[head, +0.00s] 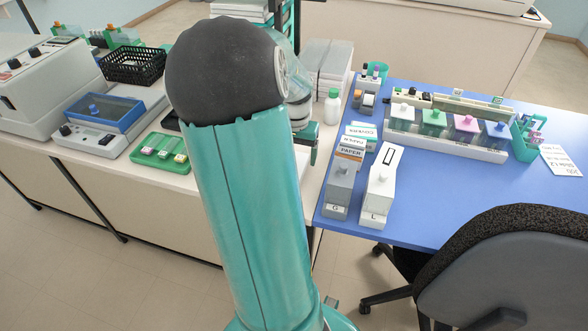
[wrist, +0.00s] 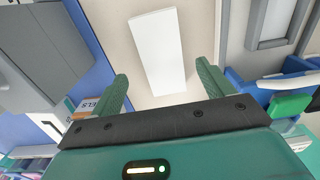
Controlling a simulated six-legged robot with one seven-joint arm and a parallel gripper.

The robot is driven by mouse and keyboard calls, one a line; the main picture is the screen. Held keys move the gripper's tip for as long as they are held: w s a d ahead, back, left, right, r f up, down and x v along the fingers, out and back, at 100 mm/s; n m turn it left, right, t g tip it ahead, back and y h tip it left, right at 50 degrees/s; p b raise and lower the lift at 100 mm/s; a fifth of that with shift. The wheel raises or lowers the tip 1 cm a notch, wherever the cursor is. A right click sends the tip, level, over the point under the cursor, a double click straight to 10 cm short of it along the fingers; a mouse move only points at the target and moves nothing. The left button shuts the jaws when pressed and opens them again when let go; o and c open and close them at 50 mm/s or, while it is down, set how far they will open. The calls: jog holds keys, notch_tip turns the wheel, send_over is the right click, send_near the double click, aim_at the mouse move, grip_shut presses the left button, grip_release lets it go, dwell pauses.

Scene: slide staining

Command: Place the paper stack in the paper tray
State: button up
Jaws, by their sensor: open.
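A flat white rectangular block, which looks like the paper stack (wrist: 156,50), lies on a pale surface in the wrist view, ahead of my gripper (wrist: 163,80). A white edge there may be the stack. I cannot make out the paper tray for certain in either view.
A white bottle (head: 332,107) stands near my gripper. A green tray (head: 160,152) is left of my arm; a chair (head: 520,265) is front right.

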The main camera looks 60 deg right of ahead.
notch_tip(320, 180, down, 4)
jog(key=shift+w+f, duration=0.15)
jog(key=shift+f, duration=0.1)
jog(key=c, duration=1.2)
jog(key=shift+r, duration=0.2)
